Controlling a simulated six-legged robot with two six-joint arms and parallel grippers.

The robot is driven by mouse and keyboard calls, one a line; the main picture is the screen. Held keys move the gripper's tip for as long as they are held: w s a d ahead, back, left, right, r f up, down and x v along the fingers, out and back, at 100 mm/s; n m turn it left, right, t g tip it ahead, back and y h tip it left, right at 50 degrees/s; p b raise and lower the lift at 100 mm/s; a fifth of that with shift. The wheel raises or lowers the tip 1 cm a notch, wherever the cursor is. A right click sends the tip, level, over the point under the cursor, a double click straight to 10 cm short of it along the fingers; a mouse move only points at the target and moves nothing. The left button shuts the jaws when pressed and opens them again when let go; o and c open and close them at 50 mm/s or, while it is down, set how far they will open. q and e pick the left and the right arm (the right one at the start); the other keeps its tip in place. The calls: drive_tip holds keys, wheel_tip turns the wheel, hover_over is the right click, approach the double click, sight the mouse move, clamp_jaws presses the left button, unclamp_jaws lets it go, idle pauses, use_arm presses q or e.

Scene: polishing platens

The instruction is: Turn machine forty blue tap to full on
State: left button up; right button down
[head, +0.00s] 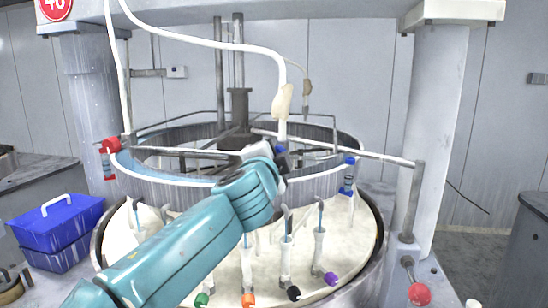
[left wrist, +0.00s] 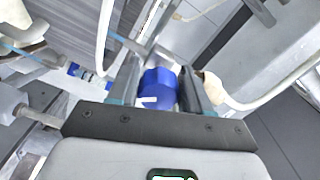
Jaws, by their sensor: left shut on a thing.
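The blue tap (left wrist: 158,88) has a round blue handle with a short white mark. In the left wrist view it sits between the fingers of my left gripper (left wrist: 155,95), which is shut on it. In the head view, my teal left arm reaches up to the machine's rim, with the left gripper (head: 268,152) at the pipe. The red round sign (head: 55,8) at top left is cut off and seems to read 40. My right gripper is not in view.
A white hose (head: 245,47) hangs close above the gripper. Another blue fitting (head: 349,161) is on the rim to the right, and a red one (head: 110,146) to the left. Below are several coloured knobs, including an orange one (head: 248,300). A blue box (head: 58,224) stands left.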

use_arm(q)
drive_tip(key=m, duration=0.5)
drive_tip(key=shift+d+r+p, duration=0.1)
drive_tip(key=shift+d+p, duration=0.05)
drive_tip(key=shift+p, duration=0.15)
drive_tip(key=shift+m, duration=1)
drive_tip(key=shift+d+f+m, duration=0.1)
drive_tip(key=shift+f+m, duration=0.15)
drive_tip(key=shift+m, duration=0.05)
